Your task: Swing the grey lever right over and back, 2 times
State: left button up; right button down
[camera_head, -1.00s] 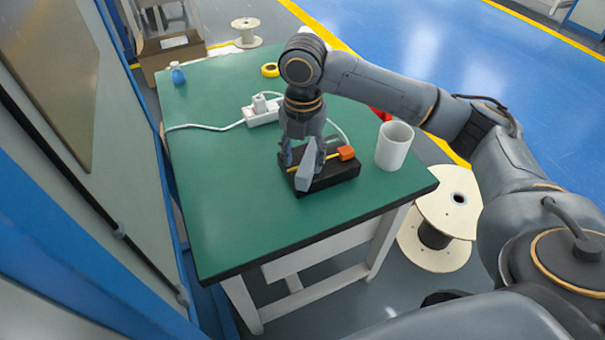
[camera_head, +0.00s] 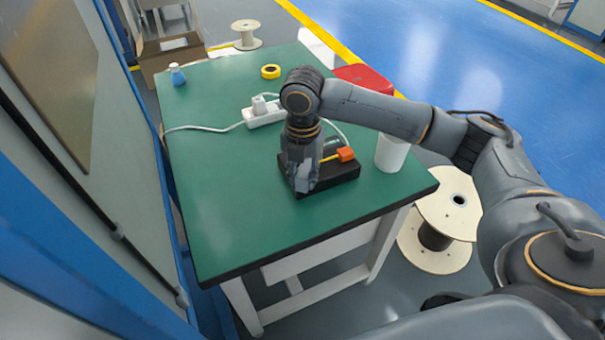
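A black box (camera_head: 338,176) sits near the front right part of the green table. An orange block (camera_head: 346,154) with a yellow bar shows on its top. My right gripper (camera_head: 304,184) points down over the left part of the box, its fingers low at the box's top. The grey lever cannot be told apart from my grey fingers, which cover that part of the box. Whether the fingers are shut on it cannot be seen. My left gripper is not in view.
A white cup (camera_head: 391,154) stands right of the box, partly behind my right arm. A white power strip (camera_head: 264,115) with a cable, yellow tape (camera_head: 270,71), a blue bottle (camera_head: 177,74) and a red case (camera_head: 364,77) are farther back. The table's front left (camera_head: 235,230) is clear.

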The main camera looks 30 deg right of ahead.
jog(key=shift+w+a+r+m+p, duration=0.2)
jog(key=shift+m+p, duration=0.1)
jog(key=shift+p, duration=0.35)
jog(key=w+m+p, duration=0.3)
jog(key=m+p, duration=0.1)
jog(key=w+a+m+p, duration=0.1)
jog(key=w+m+p, duration=0.3)
jog(key=m, duration=0.1)
jog(key=w+m+p, duration=0.4)
jog(key=m, duration=0.1)
jog(key=shift+w+a+f+p, duration=0.2)
jog(key=shift+w+a+p, duration=0.05)
jog(key=shift+p, duration=0.15)
jog(key=shift+w+d+m, duration=0.4)
jog(key=shift+w+m, duration=0.15)
jog(key=shift+m, duration=0.2)
jog(key=shift+w+d+m, duration=0.4)
jog(key=shift+w+m, duration=0.1)
jog(key=shift+m, duration=0.25)
